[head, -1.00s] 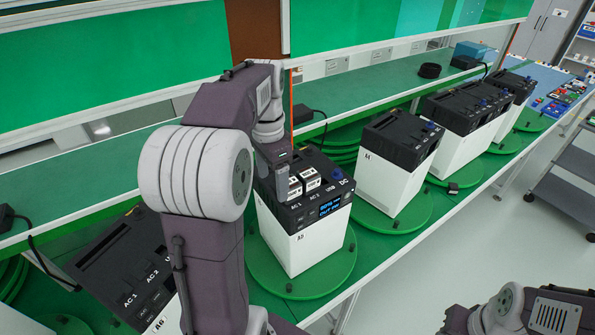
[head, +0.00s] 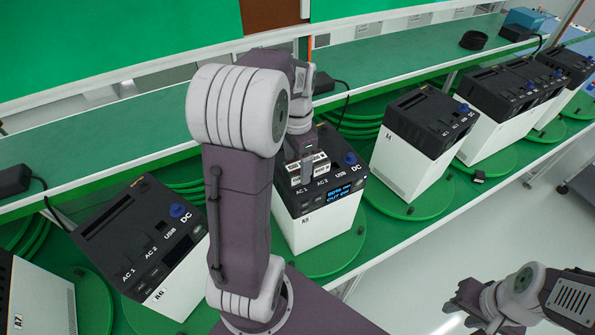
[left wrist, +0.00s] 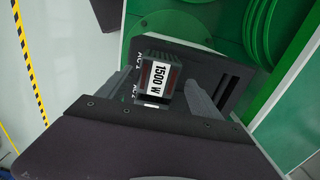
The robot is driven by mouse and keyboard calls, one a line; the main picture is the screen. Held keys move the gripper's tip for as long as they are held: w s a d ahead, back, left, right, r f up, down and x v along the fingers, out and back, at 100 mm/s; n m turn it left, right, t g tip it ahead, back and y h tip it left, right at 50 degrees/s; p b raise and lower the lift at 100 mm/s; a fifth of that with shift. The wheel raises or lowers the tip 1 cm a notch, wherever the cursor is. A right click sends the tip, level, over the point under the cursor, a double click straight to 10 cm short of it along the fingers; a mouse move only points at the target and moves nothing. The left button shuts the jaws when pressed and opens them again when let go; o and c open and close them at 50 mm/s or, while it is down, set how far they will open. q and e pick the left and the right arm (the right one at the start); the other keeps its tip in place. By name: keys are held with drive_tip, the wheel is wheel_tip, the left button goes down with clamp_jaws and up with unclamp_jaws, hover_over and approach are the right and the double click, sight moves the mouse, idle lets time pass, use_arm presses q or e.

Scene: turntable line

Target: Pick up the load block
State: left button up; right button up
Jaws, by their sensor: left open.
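The load block (left wrist: 157,80) is dark with a white "1500 W" label. It sits on the black top of the power unit A5 (head: 312,232), by the AC 1 and AC 2 markings. In the head view, its white labels (head: 320,165) show beside my left gripper (head: 305,165), which partly hides it. In the left wrist view, the open fingers of my left gripper (left wrist: 160,90) stand on either side of the block; contact cannot be told. My right gripper (head: 466,302) is low at the right, away from the units; its jaw gap is unclear.
Unit A6 (head: 180,280) stands left of A5 and unit A4 (head: 400,172) right of it, each on a green turntable. More units (head: 510,95) continue at the right. A shelf (head: 150,135) with a black adapter (head: 14,180) runs behind. The floor at the lower right is clear.

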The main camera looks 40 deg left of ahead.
use_arm(q)
drive_tip(key=shift+s+f, duration=0.15)
drive_tip(key=shift+f, duration=0.4)
drive_tip(key=shift+s+f, duration=0.15)
drive_tip(key=shift+s, duration=0.35)
drive_tip(key=shift+w, duration=0.25)
clamp_jaws()
wheel_tip(320, 180, up, 10)
drive_tip(key=shift+r+b, duration=0.1)
drive_tip(key=shift+b, duration=0.45)
